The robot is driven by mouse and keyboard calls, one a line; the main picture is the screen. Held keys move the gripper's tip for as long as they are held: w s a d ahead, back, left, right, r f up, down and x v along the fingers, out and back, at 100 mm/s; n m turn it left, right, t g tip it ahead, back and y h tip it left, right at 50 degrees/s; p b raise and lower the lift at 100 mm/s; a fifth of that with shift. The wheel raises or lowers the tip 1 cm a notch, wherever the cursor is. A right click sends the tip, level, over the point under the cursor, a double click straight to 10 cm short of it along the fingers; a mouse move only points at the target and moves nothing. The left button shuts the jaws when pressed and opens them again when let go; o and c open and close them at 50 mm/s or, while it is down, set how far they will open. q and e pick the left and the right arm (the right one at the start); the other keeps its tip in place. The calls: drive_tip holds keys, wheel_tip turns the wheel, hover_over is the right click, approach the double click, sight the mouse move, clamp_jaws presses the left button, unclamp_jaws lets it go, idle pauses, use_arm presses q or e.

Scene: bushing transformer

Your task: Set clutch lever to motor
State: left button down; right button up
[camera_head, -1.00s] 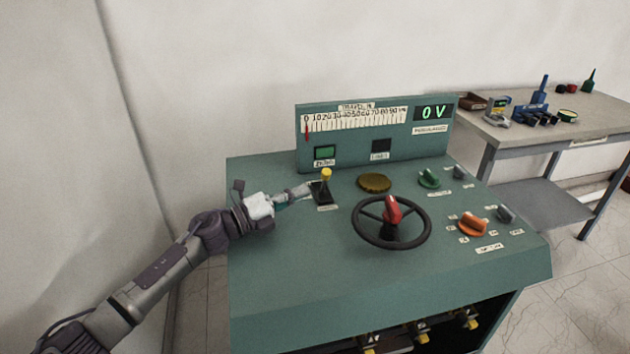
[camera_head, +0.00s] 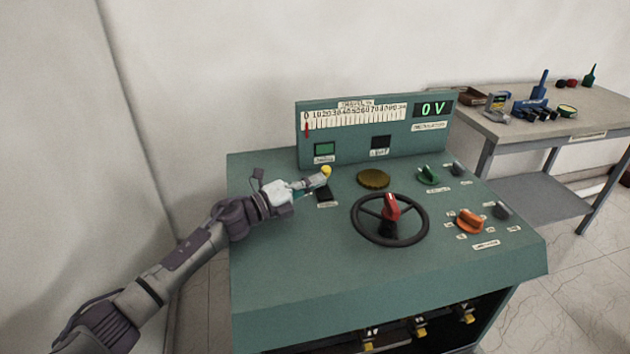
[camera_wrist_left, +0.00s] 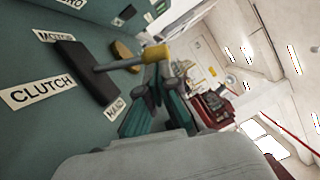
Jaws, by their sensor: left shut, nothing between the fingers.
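The clutch lever's yellow knob (camera_head: 326,171) stands on a thin rod above its black base (camera_head: 325,194), on the left part of the green console. In the left wrist view, the knob (camera_wrist_left: 155,53) and rod rise from the black plate (camera_wrist_left: 82,72), between the MOTOR label (camera_wrist_left: 55,35) and the MANO label (camera_wrist_left: 115,108). Which label the lever leans to is hard to tell. My left gripper (camera_head: 319,181) is shut and empty, its fingertips close beside the lever just below the knob. Contact is unclear. My right gripper is not in view.
A black handwheel with a red knob (camera_head: 391,206) and a round brass cap (camera_head: 373,178) lie right of the lever. Green and orange knobs (camera_head: 469,222) are further right. The meter panel (camera_head: 435,140) rises behind. A workbench (camera_head: 580,135) with tools stands at the right.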

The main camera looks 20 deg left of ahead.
use_arm(q)
drive_tip(key=shift+w+a+r+n+y+p, duration=0.35)
drive_tip(key=shift+r+n+p, duration=0.4)
drive_tip(key=shift+p, duration=0.65)
drive_tip(key=w+a+n+p, duration=0.1)
drive_tip(key=n+p, duration=0.1)
drive_tip(key=w+n+g+p, duration=0.1)
drive_tip(key=n+p, duration=0.1)
drive_tip(key=w+a+r+n+g+p, duration=0.1)
drive_tip(key=w+n+p, duration=0.1)
drive_tip(key=shift+a+y+p, duration=0.3)
drive_tip(key=shift+y+p, duration=0.05)
drive_tip(key=shift+w+f+n, duration=0.1)
drive_tip(key=shift+f+n, duration=0.05)
drive_tip(key=shift+n, duration=0.1)
drive_tip(key=shift+w+a+f, duration=0.15)
drive_tip(key=shift+w+a, duration=0.15)
drive_tip(key=shift+w, duration=0.2)
drive_tip(key=shift+a, duration=0.1)
